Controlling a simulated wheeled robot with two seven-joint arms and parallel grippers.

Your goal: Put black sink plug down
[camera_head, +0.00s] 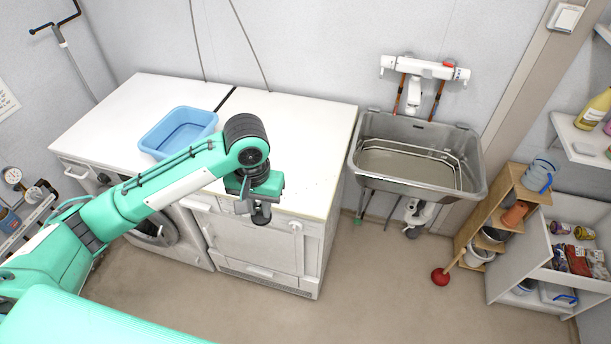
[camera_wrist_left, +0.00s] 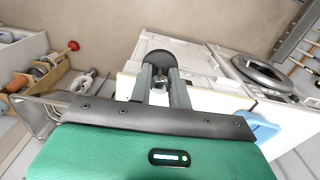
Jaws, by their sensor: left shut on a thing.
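My left gripper (camera_head: 256,205) is above the front edge of the white counter over the washing machines. In the left wrist view the left gripper (camera_wrist_left: 160,82) is shut on the black sink plug (camera_wrist_left: 158,56), a dark round disc beyond the fingertips. In the head view the plug (camera_head: 261,215) shows as a small dark shape under the gripper, in front of the counter's edge. I cannot tell its height exactly. My right gripper is not in view.
The white counter (camera_head: 300,125) has much free room. A metal washtub (camera_head: 362,165) is mounted to the right, below a white tap (camera_head: 425,69). A wooden shelf (camera_head: 509,180) and a red plunger (camera_head: 440,277) stand farther right.

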